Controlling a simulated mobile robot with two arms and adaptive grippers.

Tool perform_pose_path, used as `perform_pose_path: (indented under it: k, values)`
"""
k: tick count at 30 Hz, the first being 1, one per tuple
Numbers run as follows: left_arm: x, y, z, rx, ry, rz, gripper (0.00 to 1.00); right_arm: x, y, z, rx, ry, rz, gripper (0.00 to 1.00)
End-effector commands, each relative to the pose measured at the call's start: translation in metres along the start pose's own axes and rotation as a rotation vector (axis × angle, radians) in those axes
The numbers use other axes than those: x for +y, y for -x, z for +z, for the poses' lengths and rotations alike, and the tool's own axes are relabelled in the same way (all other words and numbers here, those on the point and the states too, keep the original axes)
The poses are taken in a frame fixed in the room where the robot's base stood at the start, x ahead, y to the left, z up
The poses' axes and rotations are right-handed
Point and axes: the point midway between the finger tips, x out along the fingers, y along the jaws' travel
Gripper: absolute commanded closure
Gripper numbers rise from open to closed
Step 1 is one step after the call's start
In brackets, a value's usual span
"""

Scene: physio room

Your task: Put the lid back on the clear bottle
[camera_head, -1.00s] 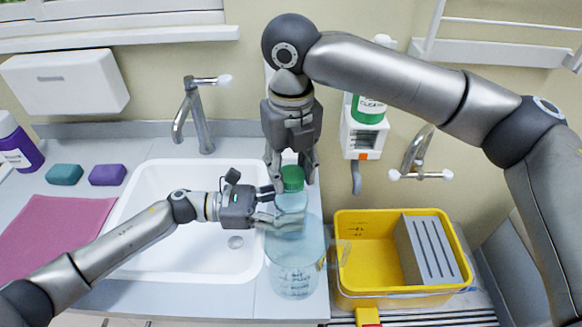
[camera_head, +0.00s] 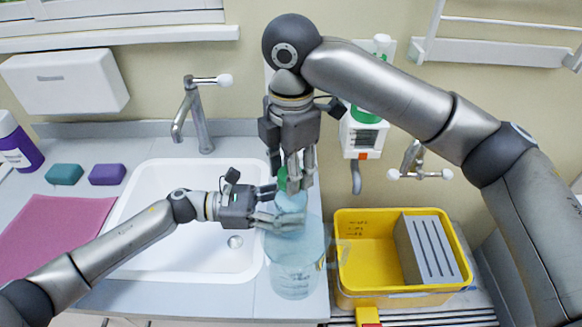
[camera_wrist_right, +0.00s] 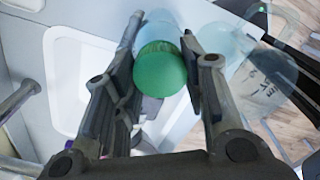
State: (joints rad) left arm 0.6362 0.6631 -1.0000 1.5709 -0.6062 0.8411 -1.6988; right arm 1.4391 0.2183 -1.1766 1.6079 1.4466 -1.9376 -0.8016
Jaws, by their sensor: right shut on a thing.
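The clear bottle (camera_head: 291,203), pale blue-tinted, stands upright on the counter to the right of the sink. My left gripper (camera_head: 270,206) comes from the left and is shut around its body. The green lid (camera_wrist_right: 160,70) sits at the bottle's top, in line with it; I cannot tell how tightly it is seated. It also shows partly in the head view (camera_head: 282,180), mostly hidden by fingers. My right gripper (camera_head: 294,180) points down from above and is shut on the lid, one finger on each side in the wrist view (camera_wrist_right: 160,85).
A clear jug (camera_head: 294,272) stands in front of the bottle, near the counter edge. A yellow bin (camera_head: 364,222) with a grey slotted block (camera_head: 427,250) is at right. The white sink (camera_head: 150,185) is at left, with a tap (camera_head: 196,115) behind.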

Motion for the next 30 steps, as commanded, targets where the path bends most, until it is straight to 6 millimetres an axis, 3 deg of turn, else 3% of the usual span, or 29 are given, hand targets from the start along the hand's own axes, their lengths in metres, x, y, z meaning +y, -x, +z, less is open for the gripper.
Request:
perform_pose_path:
  k: [30]
  values:
    - [-0.0002, -0.0001, -0.0005, 0.001, -0.001, 0.000, 1.00, 0.0000, -0.0012, -0.0006, 0.001, -1.865, 0.001, 0.90]
